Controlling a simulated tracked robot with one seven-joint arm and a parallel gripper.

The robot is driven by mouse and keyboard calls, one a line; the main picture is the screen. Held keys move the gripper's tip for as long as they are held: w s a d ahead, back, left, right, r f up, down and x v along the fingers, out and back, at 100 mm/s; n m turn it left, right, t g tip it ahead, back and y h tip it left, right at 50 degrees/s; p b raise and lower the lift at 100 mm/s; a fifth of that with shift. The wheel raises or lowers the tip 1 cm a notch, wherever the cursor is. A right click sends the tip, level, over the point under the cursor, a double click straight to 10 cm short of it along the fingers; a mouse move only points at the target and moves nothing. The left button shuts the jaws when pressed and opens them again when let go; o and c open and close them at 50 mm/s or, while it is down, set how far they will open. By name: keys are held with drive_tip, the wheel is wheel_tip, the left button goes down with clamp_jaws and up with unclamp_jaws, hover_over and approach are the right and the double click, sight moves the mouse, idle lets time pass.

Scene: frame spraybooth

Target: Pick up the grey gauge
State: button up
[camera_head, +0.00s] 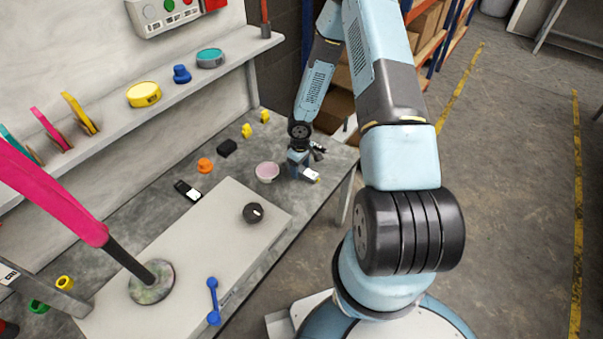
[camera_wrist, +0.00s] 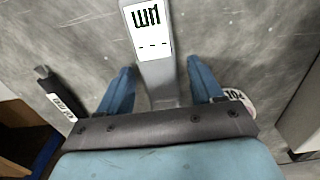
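The grey gauge (camera_wrist: 160,75) is a light grey bar with a white marked display, lying on the worktop in the wrist view. My gripper (camera_wrist: 160,64) is open, with one blue finger on each side of the gauge and a visible gap on both sides. In the head view my gripper (camera_head: 298,163) is low at the table's right end. A small white-faced part beside it (camera_head: 311,175) appears to be the gauge; the fingers hide the rest. I cannot tell how high the fingertips are above the worktop.
A black labelled tool (camera_wrist: 60,95) lies left of my gripper in the wrist view. A round white labelled thing (camera_wrist: 238,102) is partly behind the right finger. In the head view a pale pink bowl (camera_head: 267,171) stands close left, and a raised grey board (camera_head: 190,262) fills the near worktop.

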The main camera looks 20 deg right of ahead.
drive_tip(key=c, duration=1.1)
drive_tip(key=shift+r, duration=0.1)
